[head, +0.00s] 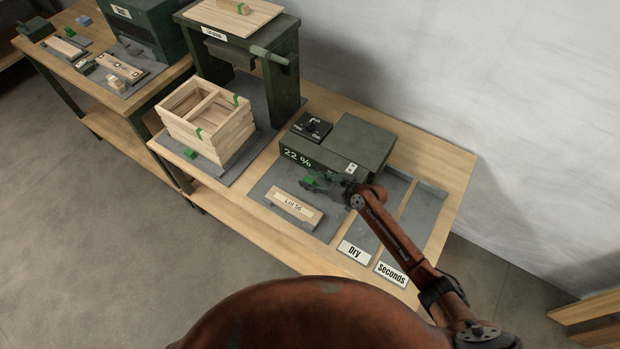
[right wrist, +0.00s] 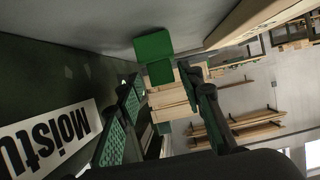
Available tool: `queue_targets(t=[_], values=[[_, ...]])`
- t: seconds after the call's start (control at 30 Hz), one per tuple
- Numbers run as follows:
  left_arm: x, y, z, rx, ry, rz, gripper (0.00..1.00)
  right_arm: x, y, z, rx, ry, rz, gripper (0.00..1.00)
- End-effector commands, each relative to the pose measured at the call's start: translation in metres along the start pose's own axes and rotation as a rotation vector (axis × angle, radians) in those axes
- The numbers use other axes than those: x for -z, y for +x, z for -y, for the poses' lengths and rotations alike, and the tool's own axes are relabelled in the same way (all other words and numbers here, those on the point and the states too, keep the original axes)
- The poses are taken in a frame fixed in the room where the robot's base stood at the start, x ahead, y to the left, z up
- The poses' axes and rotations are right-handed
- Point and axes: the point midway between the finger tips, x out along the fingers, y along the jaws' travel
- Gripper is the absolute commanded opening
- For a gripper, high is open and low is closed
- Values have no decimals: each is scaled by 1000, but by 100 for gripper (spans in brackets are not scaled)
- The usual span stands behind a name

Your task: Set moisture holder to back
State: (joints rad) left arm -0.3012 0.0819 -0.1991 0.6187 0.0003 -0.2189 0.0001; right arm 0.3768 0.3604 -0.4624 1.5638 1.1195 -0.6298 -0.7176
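The dark green moisture meter (head: 352,147) reads "22 %" in the head view. The start of its "Moisture" label (right wrist: 45,140) shows upside down in the right wrist view. A small black unit (head: 312,127) with a knob sits at its left; its small lettering and setting are too fine to read surely. My right gripper (head: 316,184) is low over the grey mat in front of the meter. Its fingers look apart. A small green block (right wrist: 153,46) is just beyond the fingertips; contact with them is unclear. My left gripper is out of view.
A wooden board (head: 294,209) labelled "Lot 56" lies on the mat. Trays marked "Dry" (head: 354,251) and "Seconds" (head: 391,273) are at right. A slatted wooden crate (head: 208,122) stands left, before a dark green press (head: 285,75). Another bench is at far left.

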Motion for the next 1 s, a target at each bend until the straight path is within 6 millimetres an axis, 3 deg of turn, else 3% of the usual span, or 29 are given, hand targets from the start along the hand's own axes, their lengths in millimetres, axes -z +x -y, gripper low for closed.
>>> queue_targets(t=[0.4, 0.6, 1.0], values=[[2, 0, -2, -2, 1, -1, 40, -2, -78, -1, -3, -2, 3, 35], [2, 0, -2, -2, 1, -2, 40, -1, -107, -2, -3, -2, 1, 35], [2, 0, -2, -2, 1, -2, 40, 0, -118, -1, -3, 0, 0, 35]])
